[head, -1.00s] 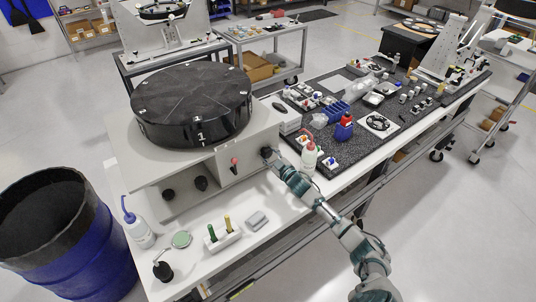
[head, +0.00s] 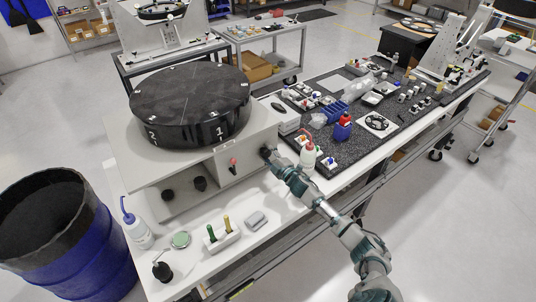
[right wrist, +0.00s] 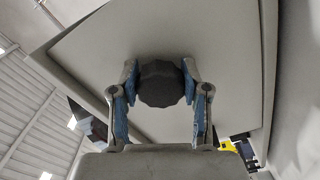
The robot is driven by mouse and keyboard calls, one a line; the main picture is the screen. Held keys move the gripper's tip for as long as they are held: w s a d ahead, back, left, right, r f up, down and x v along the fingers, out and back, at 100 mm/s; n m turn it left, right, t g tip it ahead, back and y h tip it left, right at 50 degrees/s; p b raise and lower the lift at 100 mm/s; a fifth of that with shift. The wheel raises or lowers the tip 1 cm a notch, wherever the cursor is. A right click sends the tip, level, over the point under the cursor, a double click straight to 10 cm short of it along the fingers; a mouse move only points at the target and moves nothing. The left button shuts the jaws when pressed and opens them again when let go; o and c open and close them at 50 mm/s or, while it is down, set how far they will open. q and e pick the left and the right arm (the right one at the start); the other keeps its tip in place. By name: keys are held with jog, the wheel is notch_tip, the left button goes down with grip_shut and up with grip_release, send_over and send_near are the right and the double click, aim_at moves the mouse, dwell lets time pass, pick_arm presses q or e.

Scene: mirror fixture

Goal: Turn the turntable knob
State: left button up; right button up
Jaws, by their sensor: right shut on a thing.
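The black round turntable (head: 190,95) sits on top of a beige machine box, with white numbers 1 and 2 on its side. My right gripper (head: 270,155) is at the right end of the box's front panel. In the right wrist view the gripper (right wrist: 160,85) is shut on a dark ribbed knob (right wrist: 161,84), with one blue-padded finger on each side of it. In the head view the fingers mostly hide this knob. Two other black knobs (head: 200,183) and a red-tipped switch (head: 233,164) show on the front panel. My left gripper is not in view.
A green and yellow tool holder (head: 222,238) and a wash bottle (head: 137,226) stand in front of the box. A blue drum (head: 80,258) stands at left.

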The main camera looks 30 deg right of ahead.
jog(key=shift+a+f, duration=0.1)
jog(key=shift+f, duration=0.15)
jog(key=o, duration=1.1)
jog(key=shift+o, duration=0.3)
jog(key=shift+w, duration=0.1)
jog(key=shift+r, duration=0.15)
jog(key=s+d, duration=0.1)
jog(key=s, duration=1.1)
